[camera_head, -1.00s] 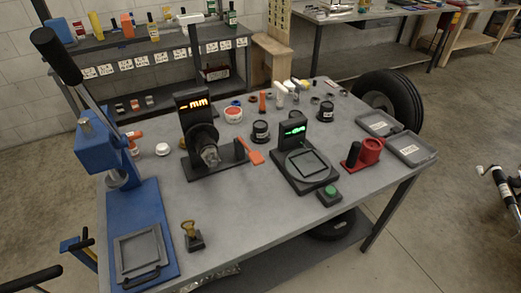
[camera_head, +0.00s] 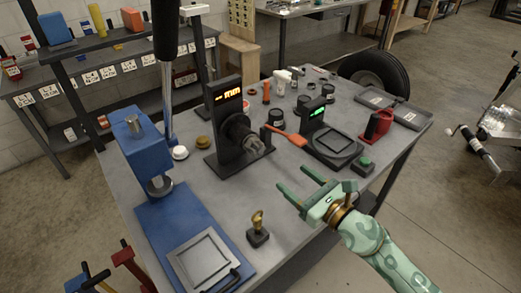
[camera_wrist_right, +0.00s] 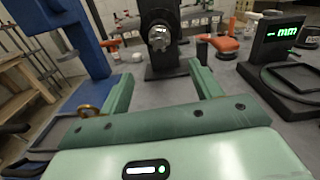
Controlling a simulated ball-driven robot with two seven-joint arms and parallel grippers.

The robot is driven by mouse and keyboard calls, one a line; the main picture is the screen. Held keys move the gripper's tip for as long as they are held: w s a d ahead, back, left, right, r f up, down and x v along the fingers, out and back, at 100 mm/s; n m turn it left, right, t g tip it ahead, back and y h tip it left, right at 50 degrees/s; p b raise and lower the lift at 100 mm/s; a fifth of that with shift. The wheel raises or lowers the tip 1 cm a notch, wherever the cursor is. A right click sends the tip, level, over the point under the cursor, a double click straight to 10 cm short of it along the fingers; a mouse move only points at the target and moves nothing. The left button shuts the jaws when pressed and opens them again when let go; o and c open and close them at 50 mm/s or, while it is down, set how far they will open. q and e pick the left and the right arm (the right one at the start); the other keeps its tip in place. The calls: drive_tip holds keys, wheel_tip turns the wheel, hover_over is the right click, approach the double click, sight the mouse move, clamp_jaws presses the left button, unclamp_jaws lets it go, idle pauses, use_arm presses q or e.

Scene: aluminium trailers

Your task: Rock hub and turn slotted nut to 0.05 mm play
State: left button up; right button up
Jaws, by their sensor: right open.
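The hub (camera_head: 238,128) is a dark round body on a black upright stand whose display shows orange dashes and "mm". A metallic, toothed-looking end (camera_head: 255,145) points out of its front; I cannot make out the nut's slots. In the right wrist view the hub's metal end (camera_wrist_right: 158,38) faces me, ahead and between the fingers. My right gripper (camera_head: 293,178) is open and empty, to the right of and nearer than the hub, apart from it. Its two green fingers also show in the right wrist view (camera_wrist_right: 160,75). My left gripper is not in view.
A blue press (camera_head: 150,150) stands left of the hub. An orange-handled tool (camera_head: 287,133) lies right of it. A black gauge with green display (camera_head: 335,145), a green button (camera_head: 363,166) and a red holder (camera_head: 379,124) stand further right. A small brass-topped piece (camera_head: 258,228) stands in front.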

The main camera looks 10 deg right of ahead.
sight(261, 153)
drive_tip(key=b+x, duration=0.2)
drive_tip(key=x, duration=1.1)
drive_tip(key=shift+w+a+f, duration=0.1)
drive_tip(key=shift+w+a, duration=0.05)
drive_tip(key=shift+a, duration=0.05)
drive_tip(key=shift+w+a, duration=0.35)
drive_tip(key=shift+w, duration=0.2)
drive_tip(key=c, duration=1)
